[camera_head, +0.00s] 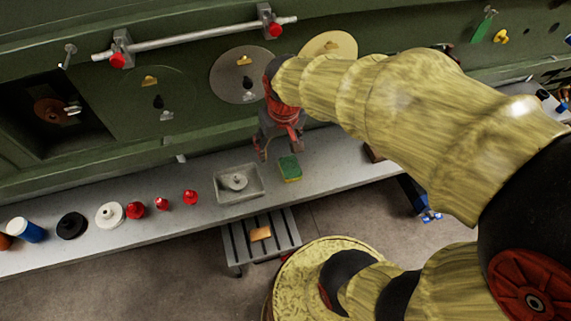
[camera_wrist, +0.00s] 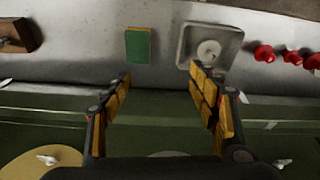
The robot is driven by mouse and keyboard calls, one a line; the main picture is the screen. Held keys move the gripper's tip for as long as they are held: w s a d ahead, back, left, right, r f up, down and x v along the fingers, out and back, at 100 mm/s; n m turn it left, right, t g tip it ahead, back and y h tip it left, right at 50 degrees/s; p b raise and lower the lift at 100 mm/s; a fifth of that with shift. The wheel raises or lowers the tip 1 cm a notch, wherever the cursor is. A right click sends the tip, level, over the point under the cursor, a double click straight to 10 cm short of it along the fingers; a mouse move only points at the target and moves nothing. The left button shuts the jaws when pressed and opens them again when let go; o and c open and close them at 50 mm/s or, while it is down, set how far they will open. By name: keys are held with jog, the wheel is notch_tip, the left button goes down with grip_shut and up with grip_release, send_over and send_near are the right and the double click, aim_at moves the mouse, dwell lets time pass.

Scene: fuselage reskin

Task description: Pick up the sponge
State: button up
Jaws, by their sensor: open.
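The sponge (camera_head: 290,168) is a small green block with a yellow side, lying on the grey bench to the right of a square tray. In the wrist view the sponge (camera_wrist: 138,45) shows its green face, beyond the fingertips and towards the left finger. My gripper (camera_head: 277,150) is open and empty, pointing down just left of the sponge in the head view. The fingers look apart from the sponge.
The square metal tray (camera_head: 220,194) holds a pale round part (camera_head: 236,182). Red knobs (camera_head: 135,210), a white disc (camera_head: 109,215) and a black disc (camera_head: 72,226) line the bench leftward. A brown block (camera_wrist: 18,36) lies beyond the sponge. The green fuselage wall (camera_head: 200,125) rises behind.

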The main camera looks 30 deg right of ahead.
aim_at(290, 166)
jog(key=shift+o, duration=0.5)
jog(key=w+d+f+g+p, duration=0.1)
jog(key=d+f, duration=0.1)
jog(key=f, duration=0.1)
jog(key=w+d+f+p, duration=0.1)
jog(key=f, duration=0.2)
jog(key=w+d+f+m+g+p, duration=0.1)
jog(key=d+f, duration=0.1)
jog(key=f, duration=0.2)
jog(key=shift+d+g, duration=0.3)
jog(key=f, duration=0.8)
jog(key=shift+s+d+f+b, duration=0.1)
jog(key=shift+d+f+b, duration=0.1)
jog(key=shift+b, duration=0.15)
jog(key=shift+r, duration=0.1)
jog(key=c, duration=0.4)
jog(key=c, duration=0.3)
jog(key=shift+c, duration=0.5)
